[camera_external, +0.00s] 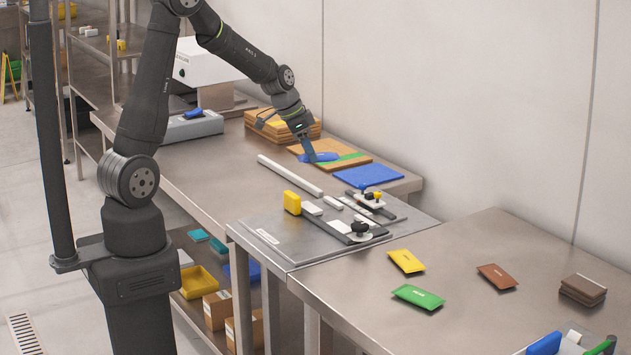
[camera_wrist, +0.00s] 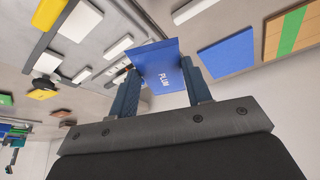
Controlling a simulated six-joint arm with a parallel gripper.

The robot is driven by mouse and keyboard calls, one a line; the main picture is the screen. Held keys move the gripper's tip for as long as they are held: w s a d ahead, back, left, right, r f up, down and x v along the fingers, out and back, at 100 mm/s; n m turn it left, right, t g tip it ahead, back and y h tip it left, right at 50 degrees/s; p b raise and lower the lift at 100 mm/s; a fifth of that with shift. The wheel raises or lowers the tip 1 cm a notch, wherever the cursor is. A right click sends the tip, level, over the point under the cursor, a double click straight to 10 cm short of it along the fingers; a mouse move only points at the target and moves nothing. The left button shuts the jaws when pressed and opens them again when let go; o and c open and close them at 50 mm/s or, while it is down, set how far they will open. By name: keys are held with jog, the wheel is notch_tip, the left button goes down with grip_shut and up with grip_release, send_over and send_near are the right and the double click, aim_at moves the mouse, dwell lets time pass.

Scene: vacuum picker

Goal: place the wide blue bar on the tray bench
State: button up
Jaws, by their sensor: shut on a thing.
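A flat blue bar marked "PLUM" (camera_wrist: 160,68) is held between the two fingers of my gripper (camera_wrist: 162,84) in the wrist view. In the external view my gripper (camera_external: 309,150) is at the back of the bench, with the blue bar (camera_external: 324,157) at its tip. The bar appears over a wooden board with a green stripe (camera_external: 357,159); whether it touches the board is unclear. I cannot tell which surface is the tray bench.
A blue mat (camera_external: 368,176) lies in front of the board. A metal fixture plate (camera_external: 275,228) carries a yellow block (camera_external: 292,203), white bars and dark knobs. Yellow (camera_external: 406,261), green (camera_external: 418,297) and brown (camera_external: 497,277) packets lie on the right bench, with clear room between them.

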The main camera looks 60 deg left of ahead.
jog(key=s+a+f+n+y, duration=0.15)
jog(key=s+a+n, duration=0.25)
jog(key=s+a, duration=0.85)
send_over(227, 184)
jog(key=s, duration=0.1)
jog(key=f, duration=0.6)
jog(key=shift+s+d+f, duration=0.15)
jog(key=shift+s+f, duration=0.05)
jog(key=shift+f, duration=2.1)
jog(key=shift+f, duration=0.2)
jog(key=o, duration=1)
jog(key=shift+r, duration=0.1)
